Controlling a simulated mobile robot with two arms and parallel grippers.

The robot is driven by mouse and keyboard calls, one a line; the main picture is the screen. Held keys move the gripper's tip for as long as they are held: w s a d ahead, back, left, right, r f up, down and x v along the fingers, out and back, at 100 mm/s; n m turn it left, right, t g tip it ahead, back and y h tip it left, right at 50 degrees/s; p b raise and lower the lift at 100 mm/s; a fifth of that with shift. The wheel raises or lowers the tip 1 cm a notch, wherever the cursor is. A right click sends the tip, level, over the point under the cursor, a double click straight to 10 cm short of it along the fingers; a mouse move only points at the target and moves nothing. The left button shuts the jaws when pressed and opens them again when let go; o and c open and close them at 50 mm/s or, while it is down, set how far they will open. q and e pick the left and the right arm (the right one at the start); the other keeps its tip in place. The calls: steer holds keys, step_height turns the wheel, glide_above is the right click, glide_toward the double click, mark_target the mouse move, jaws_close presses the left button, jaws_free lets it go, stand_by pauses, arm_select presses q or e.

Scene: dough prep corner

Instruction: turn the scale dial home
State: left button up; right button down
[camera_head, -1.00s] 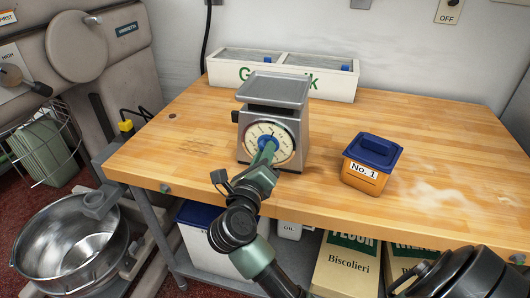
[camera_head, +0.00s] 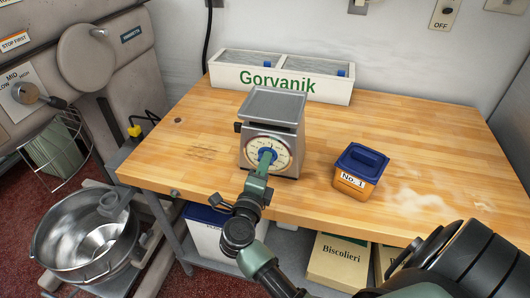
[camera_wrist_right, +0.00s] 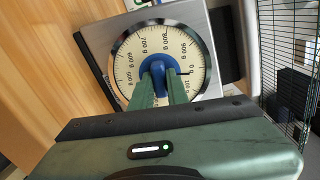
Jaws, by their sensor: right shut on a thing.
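The scale (camera_head: 270,130) is a grey metal unit with a flat top plate, standing on the wooden table. Its round cream dial (camera_head: 283,150) has a blue knob (camera_head: 265,152) in the middle. My right gripper (camera_head: 263,160) is shut on this knob, its green fingers on either side. The right wrist view shows the numbered dial (camera_wrist_right: 133,58) sideways and the knob (camera_wrist_right: 157,66) between the fingertips (camera_wrist_right: 158,82). A short dark pointer lies right of the knob, close to the 0 mark. The fingers hide the dial's near part. My left gripper is not in view.
An orange tub with a blue lid (camera_head: 357,172), labelled No. 1, stands right of the scale. A white Gorvanik box (camera_head: 310,90) stands behind it. A steel mixer bowl (camera_head: 85,243) is at lower left. The table right of the tub is clear apart from flour.

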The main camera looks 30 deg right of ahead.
steer(key=shift+n+p, duration=0.9)
steer(key=shift+p, duration=0.1)
steer(key=c, duration=1.4)
jaws_free()
